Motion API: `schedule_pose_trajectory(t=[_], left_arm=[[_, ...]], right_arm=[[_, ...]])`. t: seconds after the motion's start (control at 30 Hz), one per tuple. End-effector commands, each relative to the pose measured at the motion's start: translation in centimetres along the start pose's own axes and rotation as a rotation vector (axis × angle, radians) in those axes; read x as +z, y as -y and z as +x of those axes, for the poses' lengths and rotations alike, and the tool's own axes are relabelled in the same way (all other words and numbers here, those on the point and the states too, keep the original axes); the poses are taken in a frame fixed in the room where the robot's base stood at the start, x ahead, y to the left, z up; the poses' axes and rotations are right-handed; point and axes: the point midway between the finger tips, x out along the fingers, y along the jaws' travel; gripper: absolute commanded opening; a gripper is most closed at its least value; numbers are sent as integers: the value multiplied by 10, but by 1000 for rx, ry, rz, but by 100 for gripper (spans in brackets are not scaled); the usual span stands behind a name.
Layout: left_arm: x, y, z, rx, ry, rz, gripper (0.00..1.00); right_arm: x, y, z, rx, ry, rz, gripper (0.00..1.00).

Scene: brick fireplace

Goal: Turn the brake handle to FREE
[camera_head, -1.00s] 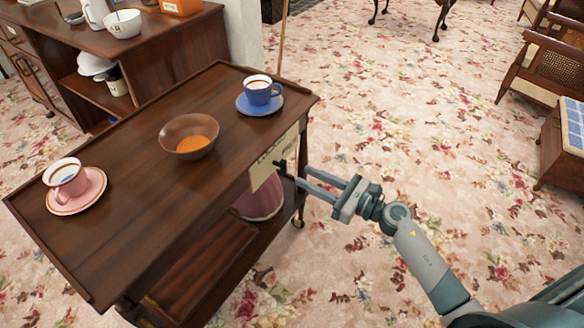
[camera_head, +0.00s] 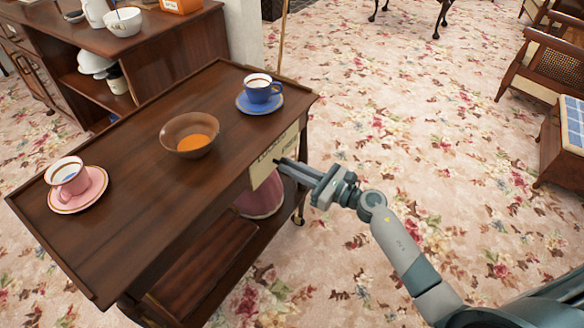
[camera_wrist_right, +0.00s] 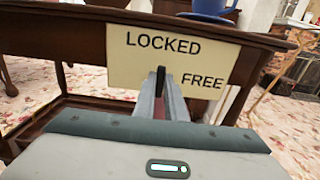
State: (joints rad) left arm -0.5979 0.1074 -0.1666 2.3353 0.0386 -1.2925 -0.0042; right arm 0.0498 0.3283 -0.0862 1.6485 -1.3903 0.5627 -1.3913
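The brake handle (camera_head: 277,161) is a small dark lever at the side of the wooden trolley (camera_head: 110,240). In the right wrist view the handle (camera_wrist_right: 160,80) stands about upright, just below the word LOCKED on a cream placard (camera_wrist_right: 122,72). FREE is printed lower, to its right. The placard (camera_head: 262,181) shows at a slant in the head view. My right gripper (camera_head: 286,166) reaches the handle from the right. Its fingers (camera_wrist_right: 164,84) are close together with the handle's dark tip between them, and they hide its lower part. My left gripper is not in view.
On the trolley stand a blue cup on a saucer (camera_head: 244,105), a bowl (camera_head: 175,128) and a pink cup on a saucer (camera_head: 100,185).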

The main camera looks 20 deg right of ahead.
Motion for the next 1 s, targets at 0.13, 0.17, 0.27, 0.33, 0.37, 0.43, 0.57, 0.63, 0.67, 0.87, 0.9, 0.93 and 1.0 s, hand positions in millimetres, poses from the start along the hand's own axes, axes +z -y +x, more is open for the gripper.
schedule_pose_trajectory(t=[0.13,0.17,0.27,0.33,0.37,0.43,0.57,0.63,0.67,0.87,0.9,0.93,1.0], left_arm=[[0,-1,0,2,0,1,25],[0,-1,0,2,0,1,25],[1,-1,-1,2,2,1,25],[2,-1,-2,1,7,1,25],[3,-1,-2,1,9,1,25],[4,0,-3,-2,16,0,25],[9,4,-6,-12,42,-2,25],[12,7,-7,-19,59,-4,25],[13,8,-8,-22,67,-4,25],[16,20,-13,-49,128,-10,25],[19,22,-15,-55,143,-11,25],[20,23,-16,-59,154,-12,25],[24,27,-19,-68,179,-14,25]], right_arm=[[0,0,0,0,0,1,0],[0,0,0,0,0,1,0],[0,0,0,0,0,9,0],[0,0,0,0,-1,21,0],[0,0,0,0,-1,27,0],[1,1,0,0,-1,47,0],[1,1,-1,0,-2,101,0],[2,1,-1,1,-2,143,0],[2,1,-1,1,-2,161,0],[2,2,0,0,-2,320,0],[2,2,0,1,-2,357,0],[2,2,0,0,-2,385,0],[2,3,-1,0,-2,451,0]])
